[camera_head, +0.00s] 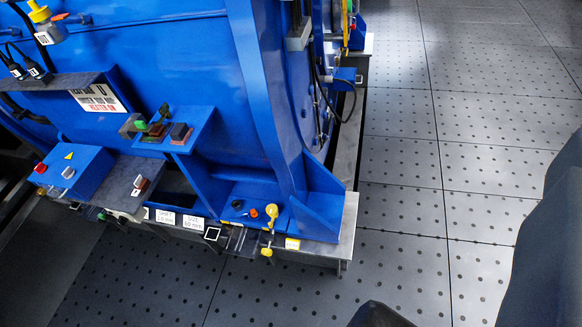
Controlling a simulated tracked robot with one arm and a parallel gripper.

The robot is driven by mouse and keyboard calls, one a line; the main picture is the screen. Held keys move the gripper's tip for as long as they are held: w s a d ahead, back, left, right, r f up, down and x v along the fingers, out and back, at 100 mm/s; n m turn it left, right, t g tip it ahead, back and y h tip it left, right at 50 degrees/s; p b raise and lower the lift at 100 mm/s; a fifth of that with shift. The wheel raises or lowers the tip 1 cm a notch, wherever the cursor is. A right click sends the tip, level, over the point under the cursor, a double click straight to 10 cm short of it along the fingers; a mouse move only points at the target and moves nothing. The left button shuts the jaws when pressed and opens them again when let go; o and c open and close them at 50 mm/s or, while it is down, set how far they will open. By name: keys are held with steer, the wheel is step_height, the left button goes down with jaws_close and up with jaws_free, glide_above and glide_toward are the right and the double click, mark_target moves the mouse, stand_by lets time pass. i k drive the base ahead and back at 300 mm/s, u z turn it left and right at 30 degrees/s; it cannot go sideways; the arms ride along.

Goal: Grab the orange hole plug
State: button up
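A small orange plug (254,212) sits on the blue base ledge (240,198) at the lower corner of the large blue motor housing. A small dark round piece (237,204) lies to its left, and a yellow fitting (271,212) stands close on its right. Dark, smooth parts of my own body enter at the bottom edge and the right edge. I cannot make out gripper fingertips on them, and they are well apart from the plug in the picture. Nothing covers the plug.
A blue box with a red switch (72,172) is at far left. A vertical blue rib (262,95) rises behind the plug. The dotted floor (470,190) is clear at right.

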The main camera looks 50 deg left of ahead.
mark_target(253, 213)
steer(key=z, duration=1.85)
steer(key=k, duration=1.65)
steer(key=u, duration=1.6)
steer(key=i, duration=0.5)
steer(key=u, duration=0.1)
